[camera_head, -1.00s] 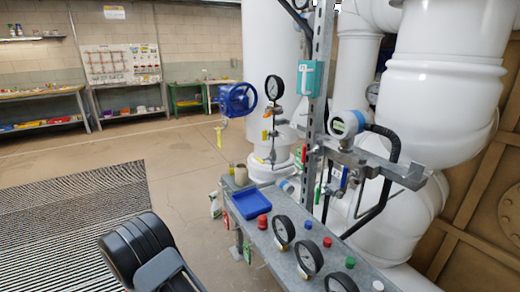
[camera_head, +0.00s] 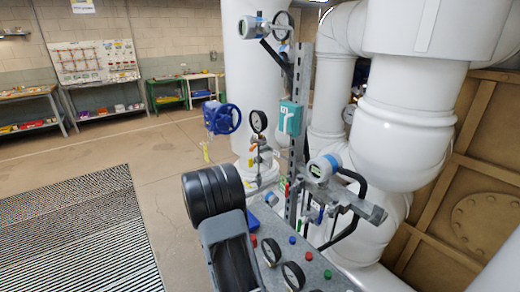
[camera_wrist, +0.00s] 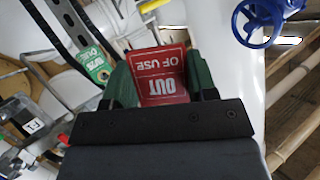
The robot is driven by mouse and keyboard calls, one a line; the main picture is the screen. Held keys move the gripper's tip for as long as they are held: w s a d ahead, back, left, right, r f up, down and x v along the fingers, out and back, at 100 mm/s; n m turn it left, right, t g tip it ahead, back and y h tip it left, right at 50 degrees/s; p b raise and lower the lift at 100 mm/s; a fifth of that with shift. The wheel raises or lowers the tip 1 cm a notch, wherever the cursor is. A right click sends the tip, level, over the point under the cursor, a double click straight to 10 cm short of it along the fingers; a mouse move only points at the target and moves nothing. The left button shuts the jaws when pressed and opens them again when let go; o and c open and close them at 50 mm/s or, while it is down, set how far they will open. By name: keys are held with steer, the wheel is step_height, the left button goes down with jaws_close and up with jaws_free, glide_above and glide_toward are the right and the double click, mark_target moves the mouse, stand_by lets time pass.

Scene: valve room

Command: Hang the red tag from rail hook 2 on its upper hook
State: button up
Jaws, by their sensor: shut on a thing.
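The red tag (camera_wrist: 162,75), printed "OUT OF USE", shows in the wrist view. My gripper (camera_wrist: 160,68) is shut on it, with a dark green finger at each side of the tag. In the head view my dark arm covers the space around the gripper, and the held tag is not visible there. The metal rail (camera_head: 372,210) juts out to the right beside the blue-and-white transmitter, with small coloured tags near its left end. Its separate hooks are too small to tell, and I cannot make out the upper hook.
A slotted post (camera_head: 299,80) carries a teal box (camera_head: 290,117). A gauge (camera_head: 258,121) and blue handwheel (camera_head: 222,118) stand left of it. A bench with gauges (camera_head: 310,262) is below. Large white pipes (camera_head: 400,120) fill the right.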

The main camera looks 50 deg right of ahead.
steer(key=s+d+r+m+g+p, duration=0.4)
steer(key=s+d+r+m+g, duration=0.2)
steer(key=s+d+r, duration=0.4)
steer(key=d+r, duration=0.2)
steer(key=d, duration=0.1)
steer(key=shift+s+d+h+p, duration=0.3)
steer(key=shift+d, duration=0.05)
steer(key=shift+s+d, duration=0.1)
steer(key=shift+d, duration=0.2)
steer(key=shift+s+d+p, duration=0.25)
steer(key=shift+d+p, duration=0.35)
steer(key=shift+p, duration=0.3)
stand_by(1.1)
steer(key=shift+d, duration=0.2)
steer(key=shift+s+d+p, duration=0.3)
steer(key=shift+d+p, duration=0.05)
steer(key=shift+d, duration=0.45)
steer(key=shift+s+d+p, duration=0.15)
steer(key=shift+d+p, duration=0.15)
steer(key=shift+d, duration=0.15)
stand_by(0.6)
steer(key=shift+f, duration=0.45)
stand_by(0.8)
